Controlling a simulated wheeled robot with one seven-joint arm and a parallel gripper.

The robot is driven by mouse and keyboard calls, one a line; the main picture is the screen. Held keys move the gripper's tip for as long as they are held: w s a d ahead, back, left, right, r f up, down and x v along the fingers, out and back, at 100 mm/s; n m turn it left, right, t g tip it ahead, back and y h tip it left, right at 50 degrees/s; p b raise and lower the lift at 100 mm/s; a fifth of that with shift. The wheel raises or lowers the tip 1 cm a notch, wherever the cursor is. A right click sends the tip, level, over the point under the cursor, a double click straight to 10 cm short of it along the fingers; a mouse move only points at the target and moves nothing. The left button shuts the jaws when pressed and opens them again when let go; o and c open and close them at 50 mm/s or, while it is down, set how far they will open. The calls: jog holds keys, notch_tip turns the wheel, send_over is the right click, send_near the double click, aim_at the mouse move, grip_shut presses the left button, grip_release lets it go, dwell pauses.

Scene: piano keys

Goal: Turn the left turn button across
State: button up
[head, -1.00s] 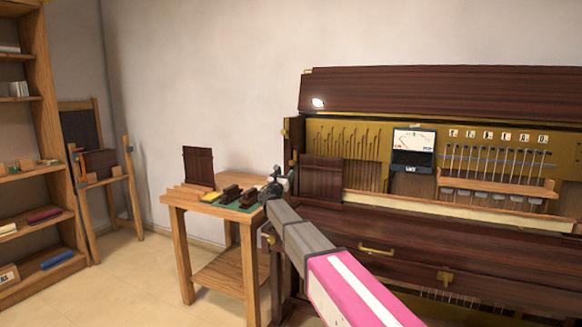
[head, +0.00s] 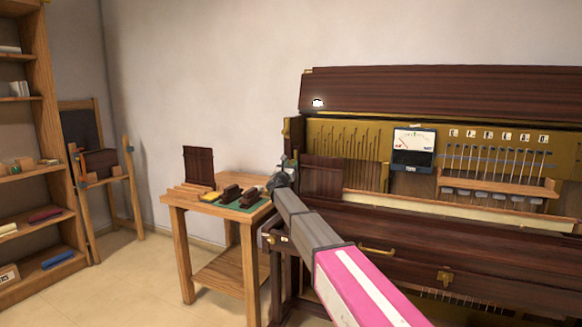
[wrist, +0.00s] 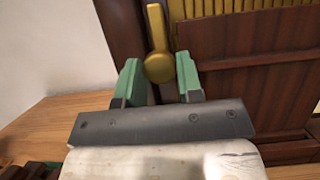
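The left turn button (wrist: 158,45) is a brass piece with a round end and a narrower arm. In the wrist view it stands nearly upright against the dark wooden left post of the piano, round end down. In the head view a small brass piece that looks like it (head: 286,127) shows at the piano's upper left edge. My gripper (wrist: 158,76), with green fingers, is open. The button's round end appears between the fingertips; I cannot tell whether they touch it. In the head view my gripper (head: 281,173) is small, at the piano's left side below the button.
A dark panel (head: 323,177) stands in the piano's front, just right of my gripper. A wooden table (head: 212,211) with dark blocks on a green mat stands close on the left. The piano lid (head: 440,92) is above. Floor is free further left.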

jog(key=shift+m+h, duration=0.4)
jog(key=shift+m, duration=0.2)
jog(key=m+h, duration=0.1)
jog(key=m, duration=0.1)
jog(key=m+g+h, duration=0.1)
jog(key=m, duration=0.2)
jog(key=shift+w+a+m+g, duration=0.1)
jog(key=shift+a+m+g, duration=0.1)
jog(key=shift+m+g, duration=0.1)
jog(key=m+g+h, duration=0.1)
jog(key=m, duration=0.2)
jog(key=m+g+h, duration=0.1)
jog(key=m, duration=0.2)
jog(key=shift+r, duration=0.1)
jog(key=m+g, duration=0.1)
jog(key=m, duration=0.1)
jog(key=m+g, duration=0.1)
jog(key=m, duration=0.2)
jog(key=shift+a+r+g, duration=0.1)
jog(key=shift+a+g, duration=0.05)
jog(key=shift+g, duration=0.15)
jog(key=m+g, duration=0.1)
jog(key=m, duration=0.3)
jog(key=shift+r, duration=0.1)
jog(key=shift+m+g, duration=0.3)
jog(key=shift+m, duration=0.1)
jog(key=o, duration=0.9)
